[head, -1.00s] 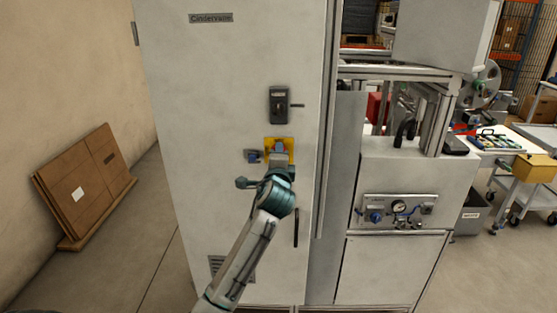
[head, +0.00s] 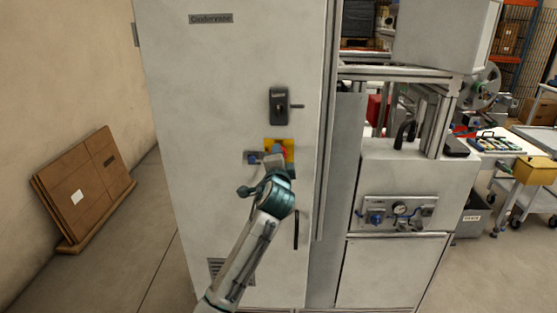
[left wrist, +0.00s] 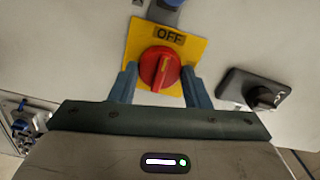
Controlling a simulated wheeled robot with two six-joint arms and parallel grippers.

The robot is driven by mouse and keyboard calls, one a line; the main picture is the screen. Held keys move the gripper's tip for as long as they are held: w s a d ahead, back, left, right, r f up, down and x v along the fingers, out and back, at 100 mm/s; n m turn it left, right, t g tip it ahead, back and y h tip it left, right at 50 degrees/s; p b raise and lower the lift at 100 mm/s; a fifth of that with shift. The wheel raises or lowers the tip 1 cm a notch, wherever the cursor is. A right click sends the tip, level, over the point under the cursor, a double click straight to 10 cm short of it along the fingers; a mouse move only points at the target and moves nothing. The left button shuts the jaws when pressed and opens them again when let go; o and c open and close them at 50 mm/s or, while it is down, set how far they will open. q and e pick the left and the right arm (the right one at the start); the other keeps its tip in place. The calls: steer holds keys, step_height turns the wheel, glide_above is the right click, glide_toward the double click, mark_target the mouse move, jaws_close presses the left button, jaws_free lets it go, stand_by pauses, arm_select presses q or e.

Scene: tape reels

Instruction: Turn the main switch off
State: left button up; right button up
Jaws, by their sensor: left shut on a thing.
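The main switch is a round red knob (left wrist: 160,69) with a raised grip bar, on a yellow plate (left wrist: 187,47) marked OFF. The bar runs nearly up and down in the left wrist view and lines up with the OFF label (left wrist: 169,37). My left gripper (left wrist: 160,78) is shut on the knob, one finger on each side. In the head view the yellow plate (head: 288,144) is on the pale cabinet door, and my left gripper (head: 276,161) covers part of it and much of the knob. My right gripper is in neither current view.
A black handle unit (head: 279,105) is on the door above the plate. A small blue-fronted device (head: 252,157) sits left of it. A panel with a gauge (head: 399,207) is on the machine at right. Flattened cardboard (head: 85,185) leans on the left wall.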

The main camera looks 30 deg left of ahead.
arm_select(q)
steer(key=o, duration=1)
steer(key=shift+s, duration=0.1)
steer(key=b+v, duration=0.3)
steer(key=v, duration=0.7)
steer(key=shift+s+d, duration=0.2)
steer(key=shift+d, duration=0.05)
steer(key=shift+f, duration=0.1)
